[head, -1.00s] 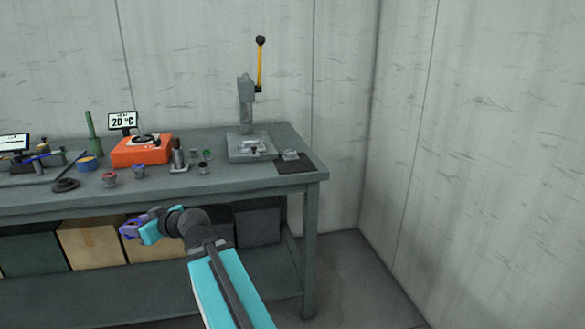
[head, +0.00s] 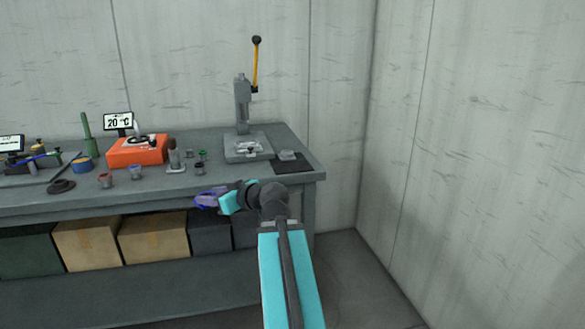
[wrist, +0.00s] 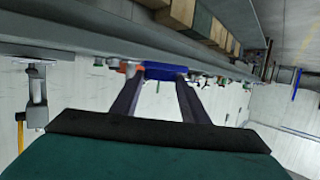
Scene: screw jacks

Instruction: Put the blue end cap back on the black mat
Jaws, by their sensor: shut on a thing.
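My gripper (head: 214,198) is shut on the blue end cap (wrist: 165,71), which sits across its two fingertips in the wrist view. In the head view the gripper and cap are in front of the bench's front edge, left of the black mat. The cap's outline is small and partly hidden by the fingers there.
A grey press (head: 245,148) with a yellow lever stands left of the mat. An orange device (head: 138,151), small red and green-topped pots and a blue pot (head: 82,166) stand further left. Boxes sit on the lower shelf. The mat's front part is bare.

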